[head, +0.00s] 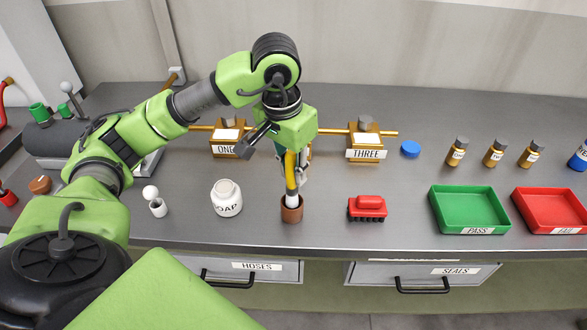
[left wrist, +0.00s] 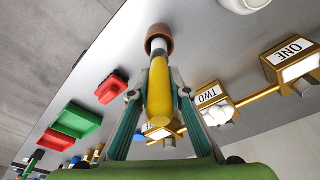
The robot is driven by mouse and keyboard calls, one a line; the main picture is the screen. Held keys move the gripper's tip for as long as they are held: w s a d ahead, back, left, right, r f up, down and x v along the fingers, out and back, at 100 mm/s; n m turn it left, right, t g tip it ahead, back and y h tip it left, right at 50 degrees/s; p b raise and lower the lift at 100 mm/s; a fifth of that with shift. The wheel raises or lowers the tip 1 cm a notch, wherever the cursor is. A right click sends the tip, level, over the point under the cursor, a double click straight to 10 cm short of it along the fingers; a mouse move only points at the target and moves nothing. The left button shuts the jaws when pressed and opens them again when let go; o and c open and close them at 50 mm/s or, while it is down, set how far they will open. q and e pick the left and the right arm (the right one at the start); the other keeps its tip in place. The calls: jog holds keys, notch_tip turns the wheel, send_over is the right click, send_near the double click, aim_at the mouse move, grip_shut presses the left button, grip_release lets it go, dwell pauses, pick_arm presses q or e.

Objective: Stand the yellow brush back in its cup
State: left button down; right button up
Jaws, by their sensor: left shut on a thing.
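The yellow brush (head: 290,172) is upright below my left gripper (head: 293,165), which is shut on its yellow handle. The brown cup (head: 291,214) stands on the bench directly beneath. The brush's pale lower end overlaps the cup's mouth and seems to enter it; how deep is hidden. In the left wrist view, the handle (left wrist: 158,92) lies between the two fingers of the left gripper (left wrist: 159,95), and its pale end meets the cup (left wrist: 159,32). My right gripper is not in view.
A white SOAP jar (head: 227,198) stands left of the cup, and a red railcar-like block (head: 367,208) stands right. Behind are brass blocks on a rod (head: 335,132). A green tray (head: 468,228) and red tray (head: 552,228) sit at right. Bare bench lies between these things.

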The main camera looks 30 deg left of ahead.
aim_at(288, 154)
pick_arm(q)
jog(key=shift+f+b, duration=1.75)
jog(key=shift+f, duration=0.1)
jog(key=c, duration=1.8)
grip_release()
jog(key=r, duration=0.4)
jog(key=s+r, duration=0.1)
jog(key=r, duration=0.3)
jog(key=s+r, duration=0.1)
jog(key=r, duration=0.3)
jog(key=shift+a, duration=0.1)
jog(key=shift+f, duration=0.1)
